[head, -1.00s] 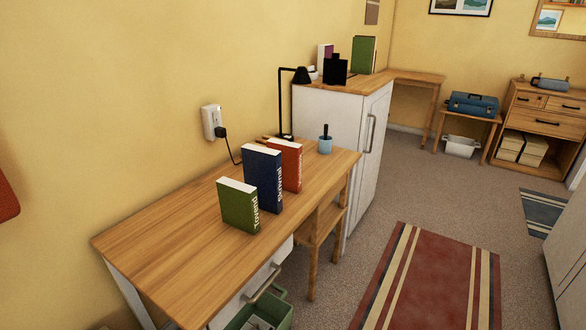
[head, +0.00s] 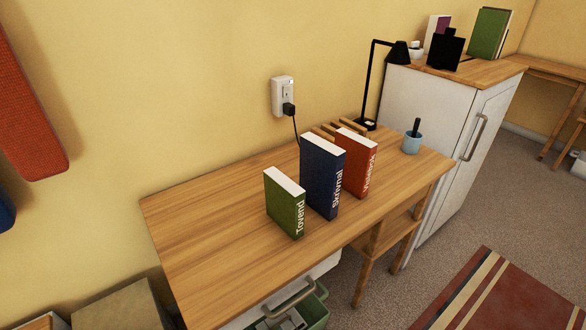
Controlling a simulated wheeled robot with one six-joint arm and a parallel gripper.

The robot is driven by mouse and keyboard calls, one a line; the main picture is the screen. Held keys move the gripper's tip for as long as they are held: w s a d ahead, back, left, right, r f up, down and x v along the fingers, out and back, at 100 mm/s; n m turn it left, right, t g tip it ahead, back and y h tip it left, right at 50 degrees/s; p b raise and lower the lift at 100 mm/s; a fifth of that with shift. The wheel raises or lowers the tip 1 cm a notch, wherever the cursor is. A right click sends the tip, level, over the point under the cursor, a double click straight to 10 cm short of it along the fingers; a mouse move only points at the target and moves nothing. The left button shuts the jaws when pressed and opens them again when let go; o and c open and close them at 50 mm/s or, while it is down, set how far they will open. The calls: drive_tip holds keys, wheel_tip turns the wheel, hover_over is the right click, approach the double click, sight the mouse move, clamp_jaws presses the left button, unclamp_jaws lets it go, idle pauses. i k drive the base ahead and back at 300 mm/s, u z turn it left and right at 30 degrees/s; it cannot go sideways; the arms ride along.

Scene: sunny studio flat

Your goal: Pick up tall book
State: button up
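Three books stand upright in a row on the wooden desk (head: 205,240) in the head view. The blue book (head: 321,175), with "Skrivnal" on its spine, is the tallest and stands in the middle. A shorter green book (head: 285,203), marked "Tovend", stands in front of it to the left. A red book (head: 356,162) stands behind it to the right, and the blue book hides part of it. My gripper does not show in the head view.
A black desk lamp (head: 370,85) and a blue cup (head: 412,142) stand at the desk's back right. A white cabinet (head: 430,120) adjoins the desk. A wall socket with a cord is above it. A green bin (head: 312,312) sits below. The desk's left half is clear.

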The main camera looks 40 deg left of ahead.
sight(321, 162)
drive_tip(key=u, duration=0.9)
drive_tip(key=i, duration=0.85)
drive_tip(key=u, duration=0.9)
